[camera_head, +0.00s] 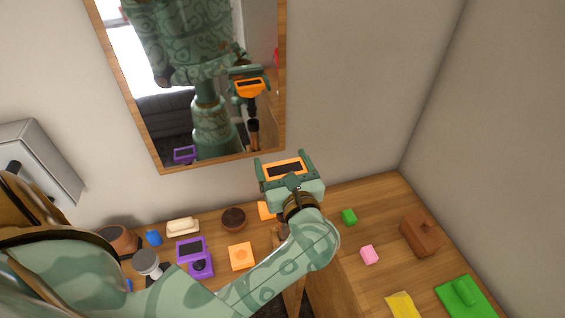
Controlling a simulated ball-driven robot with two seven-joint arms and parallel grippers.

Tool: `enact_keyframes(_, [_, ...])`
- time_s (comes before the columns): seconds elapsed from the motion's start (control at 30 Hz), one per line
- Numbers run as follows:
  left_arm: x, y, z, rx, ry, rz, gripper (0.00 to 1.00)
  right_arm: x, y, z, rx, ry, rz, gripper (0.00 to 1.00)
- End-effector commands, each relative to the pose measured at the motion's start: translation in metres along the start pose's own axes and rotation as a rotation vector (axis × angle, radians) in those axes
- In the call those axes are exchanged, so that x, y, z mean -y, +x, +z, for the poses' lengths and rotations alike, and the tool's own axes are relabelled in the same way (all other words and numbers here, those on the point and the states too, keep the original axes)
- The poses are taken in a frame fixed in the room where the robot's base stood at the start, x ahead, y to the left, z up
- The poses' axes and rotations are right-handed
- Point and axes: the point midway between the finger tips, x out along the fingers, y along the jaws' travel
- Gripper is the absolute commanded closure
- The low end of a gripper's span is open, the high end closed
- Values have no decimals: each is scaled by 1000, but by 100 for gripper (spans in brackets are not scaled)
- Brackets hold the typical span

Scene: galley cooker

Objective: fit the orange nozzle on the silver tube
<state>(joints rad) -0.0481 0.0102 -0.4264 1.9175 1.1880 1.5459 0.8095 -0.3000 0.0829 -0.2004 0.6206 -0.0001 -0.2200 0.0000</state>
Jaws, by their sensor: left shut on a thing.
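My left gripper (288,168) is raised above the back edge of the wooden counter, in front of the wall. It is shut on an orange rectangular piece with a dark opening, seemingly the orange nozzle (301,165). A grey round-topped piece (146,260) stands at the left of the counter, partly behind my arm. I cannot tell whether it is the silver tube. The nozzle is well apart from it. My right gripper is not in view.
A mirror (160,120) hangs behind. A grey box (45,160) is at left.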

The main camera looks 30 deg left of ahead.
Motion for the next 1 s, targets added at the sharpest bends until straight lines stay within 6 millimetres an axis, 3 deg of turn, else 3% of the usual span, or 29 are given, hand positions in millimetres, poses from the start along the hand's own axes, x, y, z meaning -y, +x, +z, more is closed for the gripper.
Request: enact_keyframes(1.0, [0,0,-32,0,0,0,42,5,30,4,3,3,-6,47])
